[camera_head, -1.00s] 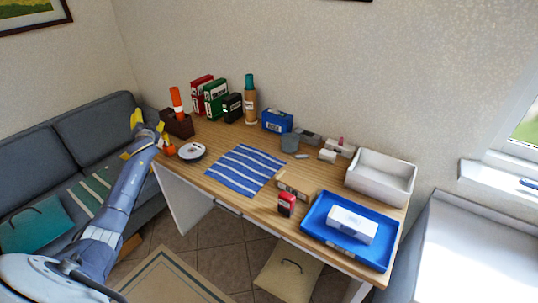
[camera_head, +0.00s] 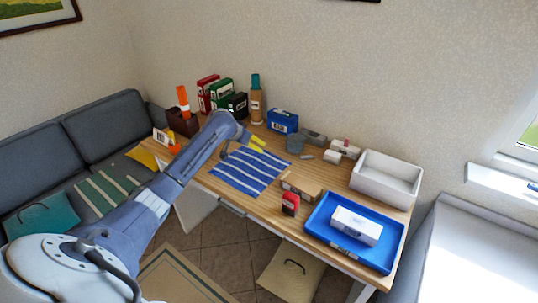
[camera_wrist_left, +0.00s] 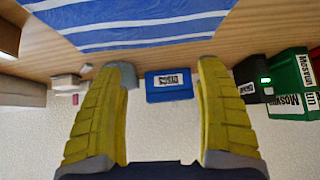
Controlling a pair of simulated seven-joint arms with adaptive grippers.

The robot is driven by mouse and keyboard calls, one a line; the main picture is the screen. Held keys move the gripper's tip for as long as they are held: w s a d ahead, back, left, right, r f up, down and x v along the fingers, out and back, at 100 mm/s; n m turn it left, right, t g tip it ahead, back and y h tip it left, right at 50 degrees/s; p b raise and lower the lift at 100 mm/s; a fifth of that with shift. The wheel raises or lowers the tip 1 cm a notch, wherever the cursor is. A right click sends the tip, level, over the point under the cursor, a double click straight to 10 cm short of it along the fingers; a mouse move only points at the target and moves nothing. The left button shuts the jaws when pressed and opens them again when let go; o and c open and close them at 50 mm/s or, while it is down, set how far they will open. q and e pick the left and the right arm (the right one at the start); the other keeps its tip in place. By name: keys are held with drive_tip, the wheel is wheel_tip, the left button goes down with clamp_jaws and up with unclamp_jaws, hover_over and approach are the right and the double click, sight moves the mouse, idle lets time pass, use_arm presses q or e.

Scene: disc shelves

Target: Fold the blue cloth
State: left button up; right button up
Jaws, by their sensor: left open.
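The blue cloth (camera_head: 243,176) with white stripes lies flat and spread out on the wooden desk. It also fills the top of the left wrist view (camera_wrist_left: 140,22). My left gripper (camera_head: 252,146) has yellow fingers and is over the cloth's far edge. In the left wrist view the gripper (camera_wrist_left: 165,66) is open, its fingers wide apart with nothing between them. It appears above the desk, not touching the cloth, though the exact height is hard to tell. My arm hides part of the desk left of the cloth. My right gripper is not in view.
Binders (camera_head: 219,95), a bottle (camera_head: 256,105) and a blue box (camera_head: 283,121) stand along the back. A small box (camera_head: 301,186), a red stamp-like item (camera_head: 290,204) and a blue tray (camera_head: 318,226) lie further right.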

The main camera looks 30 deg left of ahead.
sight(265, 154)
use_arm(q)
drive_tip(key=shift+d+f+h, duration=0.1)
drive_tip(key=shift+d+h, duration=0.2)
drive_tip(key=shift+d, duration=0.6)
drive_tip(key=shift+w+d+f, duration=0.15)
drive_tip(key=shift+f, duration=0.05)
drive_tip(key=shift+x, duration=4.65)
drive_tip(key=shift+f, duration=0.25)
drive_tip(key=shift+s+f, duration=0.2)
drive_tip(key=shift+f, duration=0.05)
clamp_jaws()
